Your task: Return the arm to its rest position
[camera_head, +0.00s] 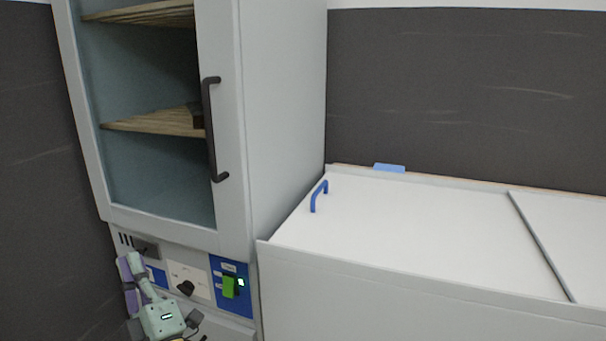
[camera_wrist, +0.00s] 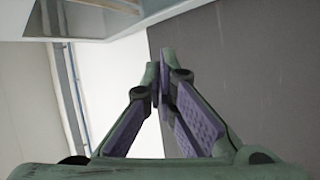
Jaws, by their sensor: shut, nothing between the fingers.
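My gripper (camera_head: 130,264) is at the lower left of the head view, in front of the lower part of the tall cabinet and left of its control panel. It has pale green links and purple finger pads. In the wrist view my gripper (camera_wrist: 167,66) is shut, with its fingertips together and nothing between them. Most of my arm is out of view below the head picture.
A tall grey cabinet (camera_head: 285,110) has a glass door with a dark handle (camera_head: 210,130); the door looks shut. Its panel holds a black knob (camera_head: 185,288) and a green switch (camera_head: 230,286). At right stands a low white chest (camera_head: 430,235) with a blue handle (camera_head: 318,195).

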